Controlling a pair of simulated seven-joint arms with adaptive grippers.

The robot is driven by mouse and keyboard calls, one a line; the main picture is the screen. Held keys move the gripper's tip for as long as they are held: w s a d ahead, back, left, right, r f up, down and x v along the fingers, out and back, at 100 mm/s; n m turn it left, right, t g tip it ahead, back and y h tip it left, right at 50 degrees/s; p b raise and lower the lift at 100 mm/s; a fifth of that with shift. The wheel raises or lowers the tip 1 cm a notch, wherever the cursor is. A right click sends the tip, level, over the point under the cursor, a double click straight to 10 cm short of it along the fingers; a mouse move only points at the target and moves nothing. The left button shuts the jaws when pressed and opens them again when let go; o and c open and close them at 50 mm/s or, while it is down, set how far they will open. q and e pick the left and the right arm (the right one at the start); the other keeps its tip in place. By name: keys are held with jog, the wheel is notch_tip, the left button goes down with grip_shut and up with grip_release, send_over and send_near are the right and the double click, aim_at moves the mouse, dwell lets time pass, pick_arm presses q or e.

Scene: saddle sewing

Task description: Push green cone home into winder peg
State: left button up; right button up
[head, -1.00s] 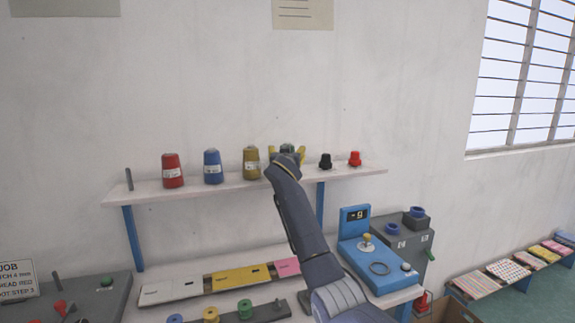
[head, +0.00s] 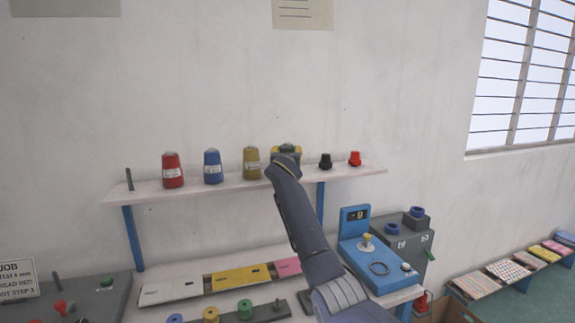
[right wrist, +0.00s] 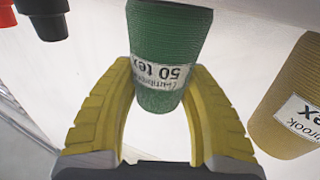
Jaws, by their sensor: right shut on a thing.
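The green thread cone (right wrist: 165,55) with an upside-down "50 tex" label sits between the yellow fingers of my right gripper (right wrist: 160,72) in the right wrist view. The fingers are shut on its sides. In the head view my right gripper (head: 287,152) is over the wall shelf, and the arm and fingers mostly hide the cone. I cannot tell for sure which post is the winder peg; a bare dark upright peg (head: 129,179) stands at the shelf's left end, and another thin one (head: 56,283) at the lower left. My left gripper is not in view.
On the shelf (head: 225,184), red (head: 172,170), blue (head: 212,167) and mustard (head: 251,163) cones stand left of my gripper. A black knob-like piece (head: 326,161) and a red one (head: 354,158) stand right. Below are a blue device (head: 375,262) and small spools (head: 245,309).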

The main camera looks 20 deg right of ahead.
jog(key=shift+c, duration=0.9)
jog(key=shift+r, duration=0.1)
jog(key=shift+r, duration=4.35)
jog(key=shift+r, duration=1.9)
